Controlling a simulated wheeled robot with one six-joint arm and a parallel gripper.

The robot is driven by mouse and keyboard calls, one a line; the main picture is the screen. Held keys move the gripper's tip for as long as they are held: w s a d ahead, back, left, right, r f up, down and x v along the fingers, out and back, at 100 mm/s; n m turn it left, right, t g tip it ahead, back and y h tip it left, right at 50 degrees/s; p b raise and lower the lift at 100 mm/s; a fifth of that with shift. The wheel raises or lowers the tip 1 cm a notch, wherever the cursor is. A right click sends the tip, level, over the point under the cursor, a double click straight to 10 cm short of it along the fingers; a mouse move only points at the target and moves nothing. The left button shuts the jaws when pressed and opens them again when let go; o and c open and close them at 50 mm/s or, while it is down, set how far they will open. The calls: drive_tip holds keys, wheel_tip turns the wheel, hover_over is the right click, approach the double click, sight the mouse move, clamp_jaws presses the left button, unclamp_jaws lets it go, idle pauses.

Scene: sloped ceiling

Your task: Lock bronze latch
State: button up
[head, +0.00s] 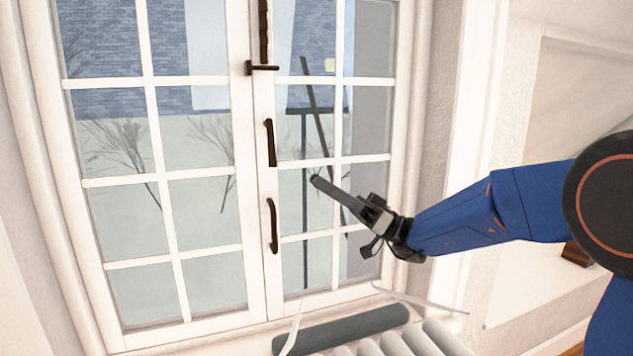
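The window is a white double casement with many panes. My gripper (343,208) is in front of the right casement, right of the pulls and well below the latch. It appears clear of all of them. A long dark finger points up-left; the finger gap is unclear.
A white ribbed radiator (400,342) and a dark grey rolled shape (340,328) lie below the sill. A sloped wall recess (560,190) is at right behind my arm. The space before the left casement (160,176) is clear.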

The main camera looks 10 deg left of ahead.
sight(270, 145)
drive_tip(key=shift+s+a+r, duration=0.1)
drive_tip(key=shift+s+r, duration=0.05)
drive_tip(key=c, duration=0.7)
drive_tip(key=s+a+r+n+g+h, duration=0.1)
drive_tip(key=s+h, duration=0.1)
drive_tip(key=s+a+r+n+g+h, duration=0.1)
drive_tip(key=s+a+n+g+h, duration=0.1)
drive_tip(key=s+a+r+n+g+h, duration=0.1)
drive_tip(key=s+r+n+h, duration=0.1)
drive_tip(key=shift+s+a+g+h, duration=0.25)
drive_tip(key=shift+s+g+h, duration=0.1)
drive_tip(key=shift+g+h, duration=0.05)
clamp_jaws()
drive_tip(key=s+a+r+n+t+h, duration=0.1)
drive_tip(key=s+r+n+t+h, duration=0.1)
drive_tip(key=s+h, duration=0.25)
drive_tip(key=w+d+r+t+h, duration=0.2)
drive_tip(key=d+r+t+h, duration=0.1)
drive_tip(key=r+t, duration=0.25)
drive_tip(key=w+d+r+t+h, duration=0.1)
drive_tip(key=d+r+t+h, duration=0.25)
drive_tip(key=r, duration=0.35)
drive_tip(key=w+a+f, duration=0.4)
drive_tip(key=a+f, duration=0.4)
drive_tip(key=shift+a+f+t+y, duration=0.25)
drive_tip(key=shift+t+y, duration=0.15)
